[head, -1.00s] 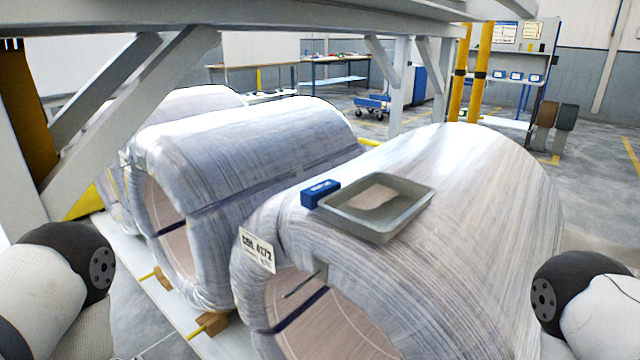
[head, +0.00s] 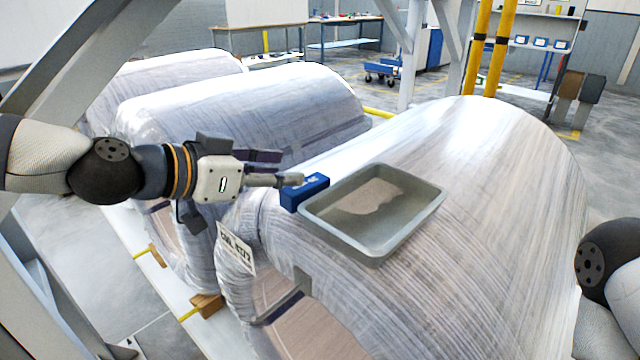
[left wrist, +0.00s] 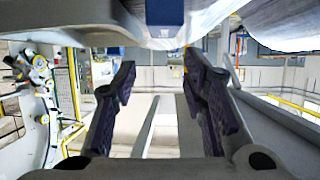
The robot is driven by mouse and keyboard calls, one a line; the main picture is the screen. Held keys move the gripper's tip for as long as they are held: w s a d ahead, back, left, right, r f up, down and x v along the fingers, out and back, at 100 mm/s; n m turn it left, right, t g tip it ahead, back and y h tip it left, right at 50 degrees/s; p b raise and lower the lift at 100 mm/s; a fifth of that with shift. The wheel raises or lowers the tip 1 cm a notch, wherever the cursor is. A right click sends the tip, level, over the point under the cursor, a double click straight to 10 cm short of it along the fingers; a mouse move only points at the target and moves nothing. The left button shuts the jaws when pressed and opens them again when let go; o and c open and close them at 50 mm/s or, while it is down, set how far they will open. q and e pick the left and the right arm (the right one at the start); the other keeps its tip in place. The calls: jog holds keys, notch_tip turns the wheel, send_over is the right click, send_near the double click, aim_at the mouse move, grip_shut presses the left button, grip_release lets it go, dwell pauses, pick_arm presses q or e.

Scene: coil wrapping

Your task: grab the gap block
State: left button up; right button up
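A blue block (head: 304,191), the likely gap block, lies on top of the front wrapped coil (head: 490,190), beside the left side of a grey tray (head: 375,258). My left gripper (head: 278,168) is just left of the block in the head view, its fingertips close to the block's left end. Contact cannot be told. In the left wrist view, the fingers (left wrist: 158,75) are spread with nothing between them, and the block (left wrist: 164,12) shows at the top edge, partly cut off. My right gripper is out of view; only part of my right arm shows at the right edge.
The tray holds a flat pale piece (head: 372,196). A second wrapped coil (head: 240,105) lies behind my left gripper, with another (head: 165,72) farther back. Grey frame beams (head: 90,50) stand at left, and yellow posts (head: 490,55) at back right.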

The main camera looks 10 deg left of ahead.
aim_at(316, 177)
pick_arm(q)
jog(key=x, duration=0.3)
jog(key=f+b+x, duration=0.1)
jog(key=x, duration=0.2)
jog(key=b+x, duration=0.1)
jog(key=x, duration=0.2)
jog(key=shift+w+a+f, duration=0.1)
jog(key=shift+a+f, duration=0.15)
jog(key=shift+f, duration=0.2)
jog(key=shift+w+d, duration=0.25)
jog(key=shift+w, duration=0.05)
jog(key=shift+r, duration=0.15)
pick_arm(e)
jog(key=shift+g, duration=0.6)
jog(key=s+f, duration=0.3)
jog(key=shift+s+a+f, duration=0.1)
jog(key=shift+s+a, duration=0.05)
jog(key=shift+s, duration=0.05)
pick_arm(q)
grip_shut()
